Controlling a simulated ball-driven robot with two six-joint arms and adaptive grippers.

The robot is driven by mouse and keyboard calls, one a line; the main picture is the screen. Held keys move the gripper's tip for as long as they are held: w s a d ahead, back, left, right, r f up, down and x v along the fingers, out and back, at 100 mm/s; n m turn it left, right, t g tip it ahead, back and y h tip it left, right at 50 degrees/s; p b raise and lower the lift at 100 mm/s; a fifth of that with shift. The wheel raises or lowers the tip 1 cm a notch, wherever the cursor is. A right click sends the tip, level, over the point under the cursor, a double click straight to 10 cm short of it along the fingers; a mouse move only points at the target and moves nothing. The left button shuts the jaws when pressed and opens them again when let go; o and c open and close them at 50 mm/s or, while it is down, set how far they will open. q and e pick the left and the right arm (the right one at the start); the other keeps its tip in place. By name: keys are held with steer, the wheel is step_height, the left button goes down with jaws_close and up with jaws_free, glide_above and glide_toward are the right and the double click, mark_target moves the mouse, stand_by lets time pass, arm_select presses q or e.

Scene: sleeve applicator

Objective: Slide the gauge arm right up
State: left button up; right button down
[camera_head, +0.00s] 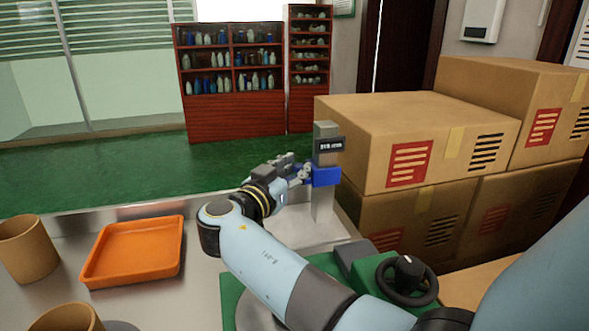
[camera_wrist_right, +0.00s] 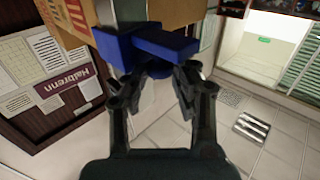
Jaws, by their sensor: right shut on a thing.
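The gauge is a grey upright post (camera_head: 322,206) on a pale base, with a dark label near its top. Its blue gauge arm (camera_head: 326,177) sits on the post a little below the label. My right gripper (camera_head: 302,177) reaches it from the left and is shut on it. In the right wrist view, the blue gauge arm (camera_wrist_right: 165,42) juts out, and the fingertips of my right gripper (camera_wrist_right: 172,78) close around its rounded blue end. The fingers partly hide that end. My left gripper is not in view.
An orange tray (camera_head: 134,250) and brown cups (camera_head: 28,248) are on the metal table at the left. A green device with a black handwheel (camera_head: 408,280) stands in front of the gauge. Cardboard boxes (camera_head: 415,135) are stacked close behind and right of the post.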

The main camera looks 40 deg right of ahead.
step_height(320, 180, up, 5)
steer(key=shift+r+p, duration=0.1)
steer(key=shift+p, duration=0.7)
steer(key=c, duration=1.1)
jaws_free()
steer(key=shift+a, duration=0.1)
